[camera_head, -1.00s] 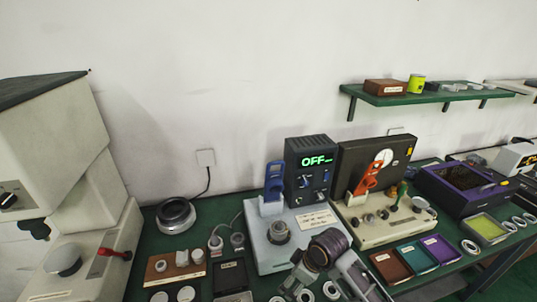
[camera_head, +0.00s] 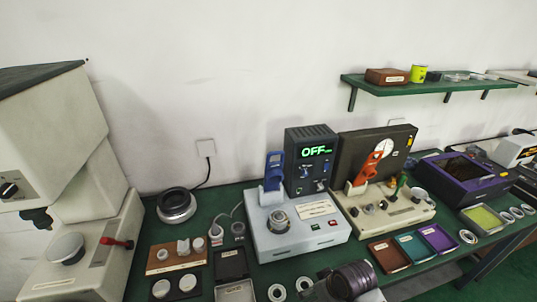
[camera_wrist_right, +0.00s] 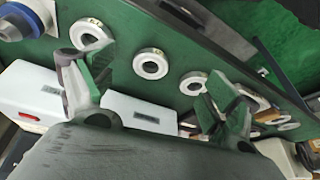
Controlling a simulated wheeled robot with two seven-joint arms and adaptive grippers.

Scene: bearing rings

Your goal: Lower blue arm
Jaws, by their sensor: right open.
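The blue arm (camera_head: 273,171) stands upright at the back left of a pale blue-grey station (camera_head: 291,243). A metal ring seat (camera_head: 279,221) is in front of it. A dark box behind the station shows "OFF" in green (camera_head: 316,151). My right wrist shows at the bottom of the head view, in front of the station, with its fingers not clearly visible. In the right wrist view my right gripper (camera_wrist_right: 150,95) is open and empty, with its fingers wide apart above the table. My left gripper is not in view.
A second station with an orange-red arm (camera_head: 368,168) stands to the right. Brown, teal and purple trays (camera_head: 437,239) lie in front of it. Loose metal rings (camera_head: 277,292) lie on the green table near the front edge. A large cream machine (camera_head: 80,250) stands at left.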

